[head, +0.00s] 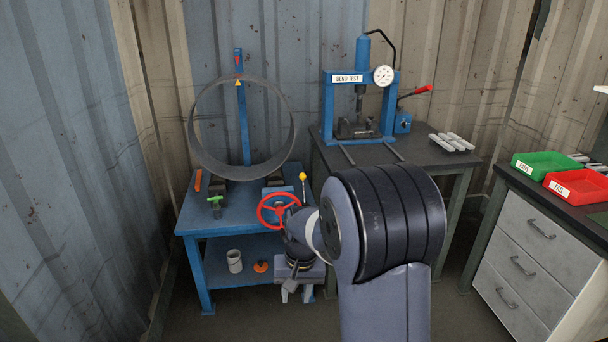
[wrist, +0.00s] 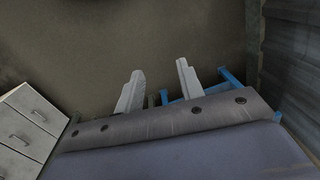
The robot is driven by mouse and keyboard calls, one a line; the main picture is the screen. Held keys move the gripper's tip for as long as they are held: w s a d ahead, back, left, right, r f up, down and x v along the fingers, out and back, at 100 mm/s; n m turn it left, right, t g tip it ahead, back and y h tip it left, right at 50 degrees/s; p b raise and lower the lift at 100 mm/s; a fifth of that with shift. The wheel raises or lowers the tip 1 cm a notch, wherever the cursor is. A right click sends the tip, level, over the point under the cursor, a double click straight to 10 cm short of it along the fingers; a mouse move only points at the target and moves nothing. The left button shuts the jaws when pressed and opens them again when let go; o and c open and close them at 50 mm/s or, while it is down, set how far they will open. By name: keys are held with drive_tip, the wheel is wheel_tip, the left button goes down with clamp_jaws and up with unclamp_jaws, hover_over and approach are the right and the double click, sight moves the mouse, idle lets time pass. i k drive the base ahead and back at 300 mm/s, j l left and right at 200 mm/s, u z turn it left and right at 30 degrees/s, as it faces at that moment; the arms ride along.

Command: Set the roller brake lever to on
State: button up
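A blue workbench (head: 215,222) carries a large grey pipe ring (head: 204,153) standing upright on its edge. A thin upright lever with a yellow knob (head: 303,176) rises at the bench's right side, behind a red handwheel (head: 278,211). A small green T-handle (head: 214,200) stands at the front left. No label shows which is the roller brake lever. My gripper (head: 289,292) hangs low in front of the bench's right side, fingers pointing down. In the wrist view my gripper (wrist: 160,68) has its two fingers apart with only floor between them.
An orange handle (head: 198,181) is at the bench's left. A white mug (head: 234,261) and an orange item (head: 261,267) sit on the lower shelf. A blue press (head: 329,110) stands right on a dark table. A drawer cabinet (head: 530,235) holds green (head: 543,172) and red (head: 577,198) trays.

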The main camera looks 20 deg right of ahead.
sight(302, 176)
drive_tip(key=i+l+z, duration=0.1)
drive_tip(key=i+l, duration=0.15)
drive_tip(key=i, duration=0.6)
drive_tip(key=i+l+z, duration=0.1)
drive_tip(key=i, duration=0.7)
drive_tip(key=i+l+z, duration=0.1)
drive_tip(key=i, duration=0.75)
drive_tip(key=l, duration=0.1)
